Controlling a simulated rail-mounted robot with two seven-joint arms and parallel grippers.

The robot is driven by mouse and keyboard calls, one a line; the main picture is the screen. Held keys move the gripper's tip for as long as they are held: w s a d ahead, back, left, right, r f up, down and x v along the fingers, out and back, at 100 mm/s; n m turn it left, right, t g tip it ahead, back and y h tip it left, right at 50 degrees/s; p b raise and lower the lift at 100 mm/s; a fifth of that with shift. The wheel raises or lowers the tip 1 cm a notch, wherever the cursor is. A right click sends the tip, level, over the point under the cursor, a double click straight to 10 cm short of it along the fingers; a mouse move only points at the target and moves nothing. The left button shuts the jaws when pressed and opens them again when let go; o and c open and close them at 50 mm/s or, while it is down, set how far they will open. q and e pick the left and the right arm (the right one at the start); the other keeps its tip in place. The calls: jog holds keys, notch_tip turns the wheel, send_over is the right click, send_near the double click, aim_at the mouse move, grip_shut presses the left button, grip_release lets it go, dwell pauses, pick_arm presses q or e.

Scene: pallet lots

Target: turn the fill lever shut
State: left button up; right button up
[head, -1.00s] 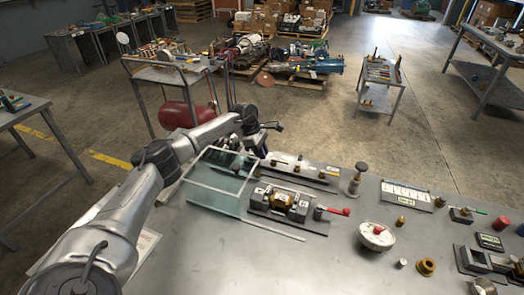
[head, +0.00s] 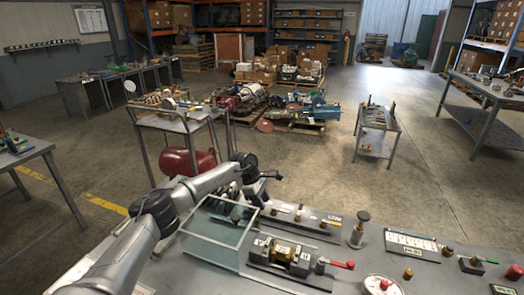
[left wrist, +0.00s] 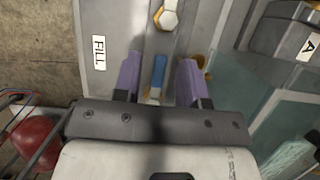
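In the left wrist view a blue lever handle (left wrist: 159,74) stands on a grey plate beside a white label reading FILL (left wrist: 98,52). My left gripper (left wrist: 158,72) is open, with one purple finger on each side of the blue handle and a visible gap on both sides. A brass hex fitting (left wrist: 167,16) shows beyond the handle. In the head view my left gripper (head: 258,192) is at the far edge of the bench, behind a clear box; the blue handle cannot be made out there. My right gripper is not in view.
The clear open box (head: 212,240) stands close to my left arm. To its right are a grey fixture with a brass cylinder (head: 285,252) and a red-handled lever (head: 342,264). A plate with several fittings (head: 310,222) lies along the far bench edge, with a dark knob on a post (head: 358,232).

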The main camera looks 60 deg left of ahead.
aim_at(249, 204)
pick_arm(q)
jog(key=shift+w+a+f+n+y+b, duration=0.1)
jog(key=shift+n+y+b, duration=0.1)
jog(key=shift+n, duration=0.3)
jog(key=shift+w+a+f+n+y+b, duration=0.1)
jog(key=shift+n+b, duration=0.05)
jog(key=shift+n, duration=0.35)
jog(key=shift+w+a+n+t+y+b, duration=0.15)
jog(key=shift+n+t+b, duration=0.15)
jog(key=shift+n, duration=0.25)
jog(key=shift+w+a+n+t+y+b, duration=0.1)
jog(key=shift+a+n+t+y+b, duration=0.15)
jog(key=shift+n, duration=0.3)
jog(key=p+v, duration=0.3)
jog(key=v, duration=1.1)
jog(key=w+a+r+n+t+y, duration=0.1)
jog(key=w+r+n+t, duration=0.3)
jog(key=r+n+t, duration=0.3)
jog(key=w+a+r+n+t+y, duration=0.1)
jog(key=w+a+r+n+t, duration=0.1)
jog(key=w+r+n+t, duration=0.2)
jog(key=shift+w+a+r+n+t+y, duration=0.35)
jog(key=shift+r+n+t, duration=1.5)
jog(key=shift+r, duration=1.65)
jog(key=shift+d+r, duration=0.1)
jog(key=shift+r, duration=0.05)
